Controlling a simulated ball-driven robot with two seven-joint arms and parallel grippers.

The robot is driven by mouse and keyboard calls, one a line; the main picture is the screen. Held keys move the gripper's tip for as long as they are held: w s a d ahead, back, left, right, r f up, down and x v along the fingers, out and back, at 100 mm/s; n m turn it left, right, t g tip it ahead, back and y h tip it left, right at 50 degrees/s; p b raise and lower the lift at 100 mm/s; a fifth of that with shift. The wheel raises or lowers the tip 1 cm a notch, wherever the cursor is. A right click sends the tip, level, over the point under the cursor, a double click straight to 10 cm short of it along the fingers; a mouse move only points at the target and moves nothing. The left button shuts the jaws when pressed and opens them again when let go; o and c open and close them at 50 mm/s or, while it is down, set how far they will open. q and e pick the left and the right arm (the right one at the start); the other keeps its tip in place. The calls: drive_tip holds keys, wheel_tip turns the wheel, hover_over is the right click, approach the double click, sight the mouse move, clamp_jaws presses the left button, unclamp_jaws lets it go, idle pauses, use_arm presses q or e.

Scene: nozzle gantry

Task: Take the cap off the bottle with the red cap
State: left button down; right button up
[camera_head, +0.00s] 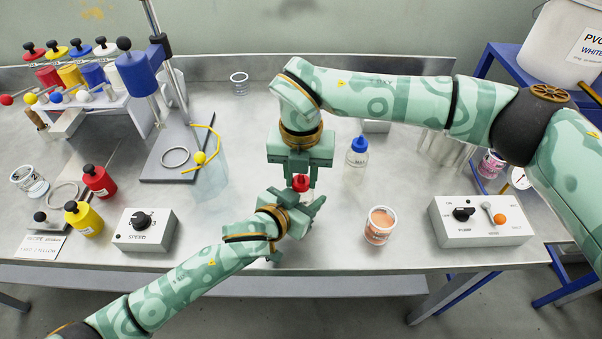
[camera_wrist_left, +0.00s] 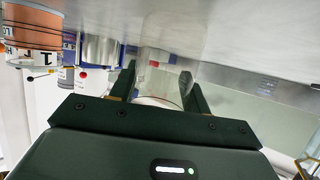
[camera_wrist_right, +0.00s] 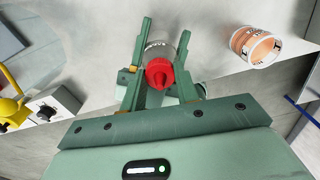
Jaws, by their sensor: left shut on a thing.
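The bottle's red cap (camera_head: 301,182) shows between my two grippers near the table's front; it also shows from above in the right wrist view (camera_wrist_right: 159,73). The clear bottle (camera_wrist_left: 158,101) is mostly hidden by my grippers. My left gripper (camera_head: 294,207) reaches in low from the front and is shut on the bottle's body, seen as a translucent shape between its fingers (camera_wrist_left: 160,85). My right gripper (camera_head: 301,178) points down over the bottle. Its fingers (camera_wrist_right: 165,45) are open on either side of the cap, with a gap visible.
A blue-capped bottle (camera_head: 357,154) stands to the right, behind an orange-filled jar (camera_head: 380,226). A pump control box (camera_head: 481,221) is farther right.

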drive_tip(key=o, duration=0.4)
drive_tip(key=shift+r, duration=2.3)
use_arm(q)
drive_tip(key=c, duration=0.6)
unclamp_jaws()
